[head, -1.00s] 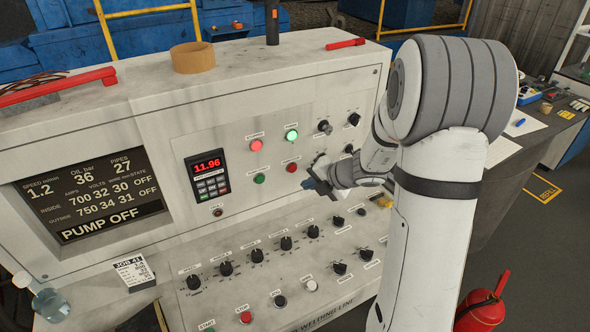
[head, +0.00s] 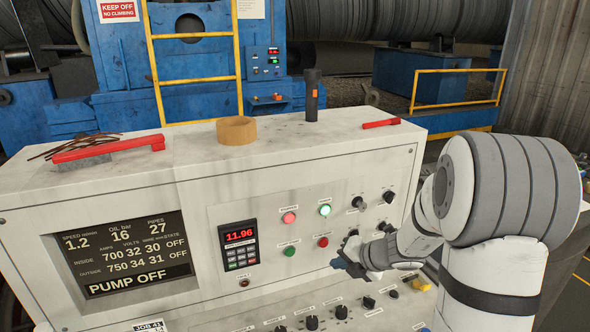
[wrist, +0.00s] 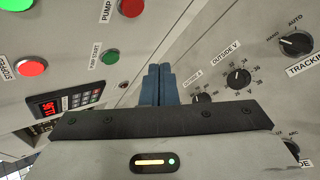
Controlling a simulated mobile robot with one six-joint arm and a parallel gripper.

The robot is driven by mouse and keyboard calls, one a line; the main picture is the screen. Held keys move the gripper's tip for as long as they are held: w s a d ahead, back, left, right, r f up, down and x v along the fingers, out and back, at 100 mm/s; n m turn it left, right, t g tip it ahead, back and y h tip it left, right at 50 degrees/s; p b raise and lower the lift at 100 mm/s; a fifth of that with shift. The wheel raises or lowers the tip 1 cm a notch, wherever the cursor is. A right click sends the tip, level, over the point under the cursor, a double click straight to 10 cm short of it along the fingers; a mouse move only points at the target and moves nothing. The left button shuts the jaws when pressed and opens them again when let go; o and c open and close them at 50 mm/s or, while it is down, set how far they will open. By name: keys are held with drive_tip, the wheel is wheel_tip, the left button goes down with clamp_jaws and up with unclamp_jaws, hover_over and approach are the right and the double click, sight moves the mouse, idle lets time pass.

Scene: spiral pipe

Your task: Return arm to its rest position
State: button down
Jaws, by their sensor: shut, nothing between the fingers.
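My gripper (head: 349,258) is in front of the right part of the white control panel (head: 190,187), below the red and green buttons. In the wrist view its blue fingers (wrist: 158,84) are together with nothing between them. The wrist view shows the panel close by, with the OUTSIDE V knob (wrist: 238,79) to the right of the fingers and the red digital display (wrist: 49,107) to the left. I cannot tell whether the fingertips touch the panel. My arm comes in from the right of the head view, bent at the elbow.
On the console top lie a red-handled tool (head: 108,148), a tape roll (head: 237,130), an upright black cylinder (head: 312,95) and a red marker (head: 381,123). Knobs (head: 311,322) line the lower panel. Blue machinery with a yellow ladder (head: 197,65) stands behind.

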drive_tip(key=s+a+r+n+g, duration=0.2)
drive_tip(key=s+a+r+n, duration=0.15)
drive_tip(key=s+n, duration=0.5)
drive_tip(key=s+a+r+n+g, duration=0.15)
drive_tip(key=s+r+n, duration=0.3)
drive_tip(key=n, duration=0.75)
drive_tip(key=s+d+r+n+h, duration=0.1)
drive_tip(key=s+d+n+h, duration=0.1)
drive_tip(key=s+n, duration=0.4)
drive_tip(key=s+d+r+n+h, duration=0.2)
drive_tip(key=s+n, duration=0.5)
drive_tip(key=n, duration=0.8)
drive_tip(key=d+h, duration=0.1)
drive_tip(key=h, duration=0.1)
drive_tip(key=shift+d+h, duration=0.15)
drive_tip(key=shift+h, duration=0.15)
drive_tip(key=shift+s, duration=0.1)
